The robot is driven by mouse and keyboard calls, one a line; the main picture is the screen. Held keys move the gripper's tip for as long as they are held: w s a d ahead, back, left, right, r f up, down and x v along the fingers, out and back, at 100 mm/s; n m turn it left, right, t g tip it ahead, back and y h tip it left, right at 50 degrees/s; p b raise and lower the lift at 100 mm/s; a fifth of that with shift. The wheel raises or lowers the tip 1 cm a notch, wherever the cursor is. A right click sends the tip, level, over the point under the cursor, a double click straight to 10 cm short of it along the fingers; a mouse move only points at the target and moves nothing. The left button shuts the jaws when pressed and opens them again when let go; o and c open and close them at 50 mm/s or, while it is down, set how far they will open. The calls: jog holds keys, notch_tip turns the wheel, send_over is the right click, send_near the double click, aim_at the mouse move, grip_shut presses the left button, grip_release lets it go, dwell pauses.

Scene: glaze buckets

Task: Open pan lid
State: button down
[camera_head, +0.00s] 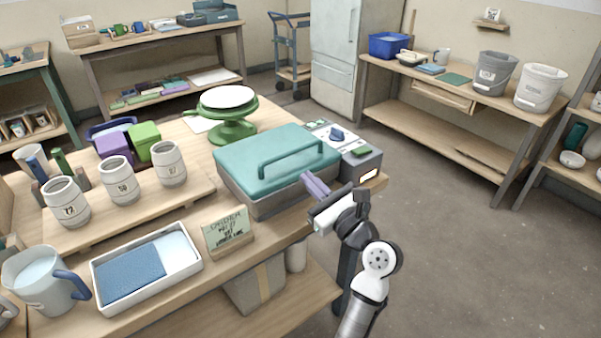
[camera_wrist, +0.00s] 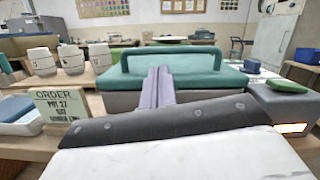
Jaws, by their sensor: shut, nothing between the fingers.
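The pan is a grey rectangular box (camera_head: 262,199) with a teal lid (camera_head: 240,156) lying shut on it, on the wooden table. A teal bar handle (camera_head: 291,157) stands up along the lid; in the wrist view the handle (camera_wrist: 172,54) spans the lid just beyond my fingers. My gripper (camera_head: 312,183) is at the pan's front right side, its purple fingers pointing at the lid. In the wrist view my fingers (camera_wrist: 157,82) are together and empty, in front of the handle. I cannot tell whether the fingertips touch the lid.
A control box (camera_head: 357,159) with a blue knob adjoins the pan's right side. An order sign (camera_head: 229,234) stands in front, left of my gripper. White jars (camera_head: 116,181), a white tray (camera_head: 147,268) and a green turntable (camera_head: 230,125) share the table. The floor at right is clear.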

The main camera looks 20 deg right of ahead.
aim_at(302, 171)
jog(key=s+d+f+m, duration=0.2)
jog(key=s+d, duration=0.1)
jog(key=p+x, duration=0.1)
jog(key=x, duration=0.9)
jog(key=shift+w+d+f, duration=0.15)
jog(key=shift+w+d, duration=0.05)
jog(key=shift+p, duration=0.35)
